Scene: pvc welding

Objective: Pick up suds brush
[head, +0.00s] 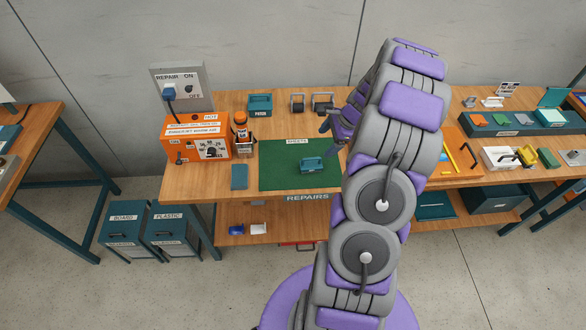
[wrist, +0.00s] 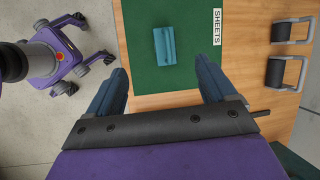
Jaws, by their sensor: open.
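No readable label marks a suds brush, so I cannot tell for sure which object it is. My gripper (head: 326,124) is open and empty above the back of the bench, near the green mat (head: 270,179). In the wrist view my gripper (wrist: 160,84) has its two teal fingers spread wide. A teal block with a handle (head: 312,165) lies on the mat; it also shows in the wrist view (wrist: 164,46), beyond the fingertips.
Two black rollers in grey frames (head: 297,103) stand behind the mat. An orange welding unit (head: 196,137) with a tool stands at the left. A teal tray (head: 520,127) with coloured pads sits at back right. My arm hides part of the bench's middle.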

